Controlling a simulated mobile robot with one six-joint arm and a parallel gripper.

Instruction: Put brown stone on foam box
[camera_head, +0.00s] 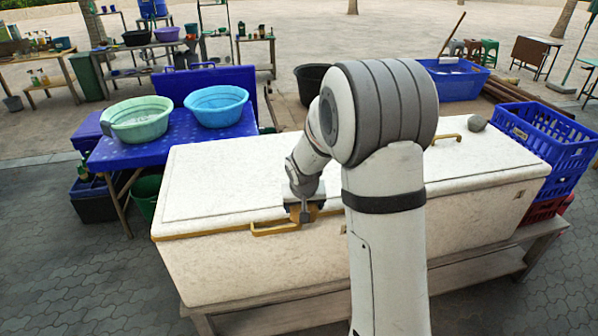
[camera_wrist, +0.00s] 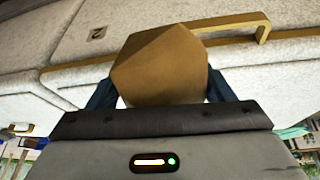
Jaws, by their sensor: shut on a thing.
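The brown stone (camera_wrist: 160,68) fills the middle of the wrist view, faceted and tan-brown, between the two dark fingers of my gripper (camera_wrist: 160,92). My gripper (camera_head: 304,208) is shut on it. In the head view only small parts of the brown stone (camera_head: 313,212) show around the gripper. The foam box (camera_head: 230,182) is a long white chest with a closed lid and yellow-brown handles. My gripper holds the stone at the front edge of the lid, just by the front left handle (camera_head: 275,228). I cannot tell whether the stone touches the box.
A grey stone (camera_head: 475,122) lies on the lid's far right. Blue crates (camera_head: 545,140) stand to the right. A blue table (camera_head: 185,137) with a green basin (camera_head: 140,120) and a blue basin (camera_head: 216,106) stands to the left. The lid's left part is clear. My arm hides some of the middle.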

